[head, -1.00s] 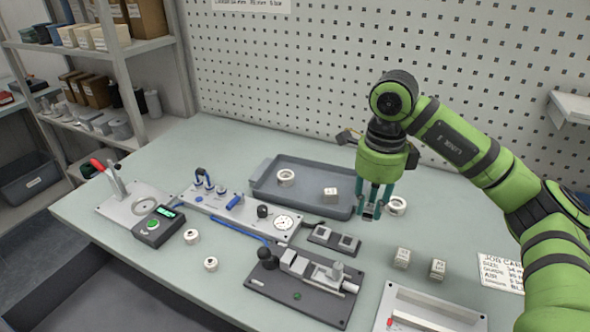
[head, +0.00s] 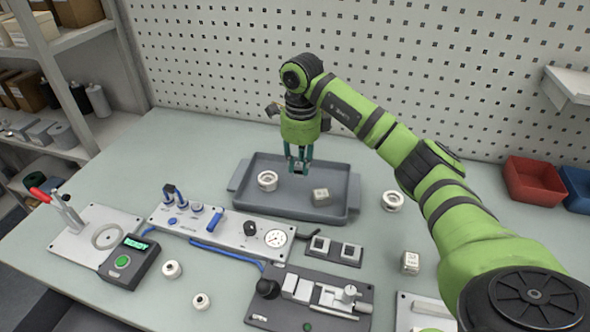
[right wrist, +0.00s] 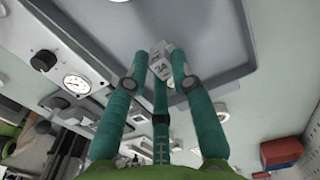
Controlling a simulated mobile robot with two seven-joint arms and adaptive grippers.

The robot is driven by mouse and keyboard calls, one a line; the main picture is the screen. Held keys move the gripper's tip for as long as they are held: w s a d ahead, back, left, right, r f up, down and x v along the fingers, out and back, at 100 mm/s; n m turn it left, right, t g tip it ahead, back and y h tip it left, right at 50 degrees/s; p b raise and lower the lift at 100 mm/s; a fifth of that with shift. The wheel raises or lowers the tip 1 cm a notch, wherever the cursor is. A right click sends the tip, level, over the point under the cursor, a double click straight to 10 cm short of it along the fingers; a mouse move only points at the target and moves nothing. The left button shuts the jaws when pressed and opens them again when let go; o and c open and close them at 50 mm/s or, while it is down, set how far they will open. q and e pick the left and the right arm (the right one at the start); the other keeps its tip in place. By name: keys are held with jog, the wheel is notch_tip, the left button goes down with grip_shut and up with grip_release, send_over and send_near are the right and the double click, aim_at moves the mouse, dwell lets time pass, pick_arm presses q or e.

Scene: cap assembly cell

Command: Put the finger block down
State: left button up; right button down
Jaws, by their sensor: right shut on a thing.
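My right gripper (head: 298,170) is above the grey tray (head: 340,213), toward its back middle, with its fingers pointing down. It is shut on a small grey finger block (right wrist: 160,62) marked "34", which shows between the fingertips in the right wrist view. In the head view the held block is mostly hidden by the fingers. A white ring (head: 267,181) and a pale grey block (head: 320,196) lie in the tray, either side of the gripper in the picture. My left gripper is not in view.
A plate with two square pads (head: 335,248) and a gauge panel (head: 255,235) stand in front of the tray. A white ring (head: 392,201) and a marked block (head: 410,262) lie to the right. A red bin (head: 535,180) is at the far right.

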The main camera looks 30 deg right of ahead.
aim_at(296, 173)
jog(key=shift+w+f, duration=0.35)
jog(key=shift+w, duration=0.35)
jog(key=shift+w+f, duration=0.1)
jog(key=shift+f, duration=0.1)
notch_tip(296, 173, down, 3)
jog(key=shift+f+p, duration=0.2)
jog(key=shift+p, duration=0.55)
jog(key=shift+f, duration=0.35)
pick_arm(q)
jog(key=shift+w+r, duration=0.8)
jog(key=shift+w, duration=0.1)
pick_arm(e)
jog(key=c, duration=1.1)
grip_release()
jog(key=shift+o, duration=0.2)
